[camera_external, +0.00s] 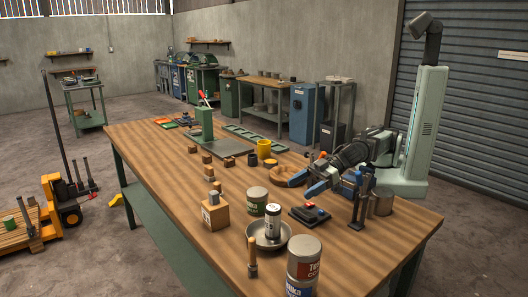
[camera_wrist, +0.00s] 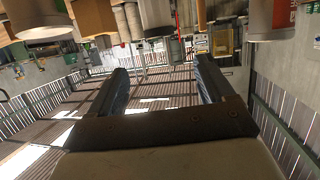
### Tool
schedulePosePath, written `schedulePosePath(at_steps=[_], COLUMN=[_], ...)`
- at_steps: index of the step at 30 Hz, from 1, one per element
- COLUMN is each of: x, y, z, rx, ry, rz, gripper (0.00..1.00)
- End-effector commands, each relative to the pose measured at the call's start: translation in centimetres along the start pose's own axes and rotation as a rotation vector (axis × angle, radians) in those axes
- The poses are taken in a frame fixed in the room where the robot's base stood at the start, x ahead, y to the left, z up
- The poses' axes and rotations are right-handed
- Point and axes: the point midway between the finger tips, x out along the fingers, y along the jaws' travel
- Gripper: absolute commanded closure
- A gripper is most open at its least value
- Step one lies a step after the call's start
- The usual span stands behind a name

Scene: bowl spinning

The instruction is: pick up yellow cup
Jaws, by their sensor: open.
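The yellow cup (camera_external: 264,149) stands upright toward the far side of the wooden workbench, beside a small dark cup (camera_external: 253,159). I cannot make out the yellow cup in the wrist view, which looks tilted across the room.
A wooden ring-shaped bowl (camera_external: 288,177) lies near my gripper. A metal bowl (camera_external: 268,243), cans (camera_external: 304,258), a black device (camera_external: 309,215) and a blue stand (camera_external: 359,211) occupy the near bench. Small wooden blocks (camera_external: 209,171) line the middle. The bench's left side (camera_external: 165,170) is bare.

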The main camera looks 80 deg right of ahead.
Motion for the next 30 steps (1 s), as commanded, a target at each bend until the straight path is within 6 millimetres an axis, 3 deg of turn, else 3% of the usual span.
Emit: schedulePosePath(at_steps=[10, 16, 23, 26, 30], x=[0.0, 0.0, 0.0, 0.3, 1.5], y=[0.0, 0.0, 0.1, 0.9, 4.8], z=[0.0, 0.0, 0.0, -0.1, -0.2], rx=[0.000, 0.000, 0.001, 0.011, 0.061], ry=[0.000, 0.000, -0.001, -0.010, -0.058], rz=[0.000, 0.000, 0.001, 0.018, 0.092], gripper=[0.18, 0.01, 0.00, 0.00, 0.00])
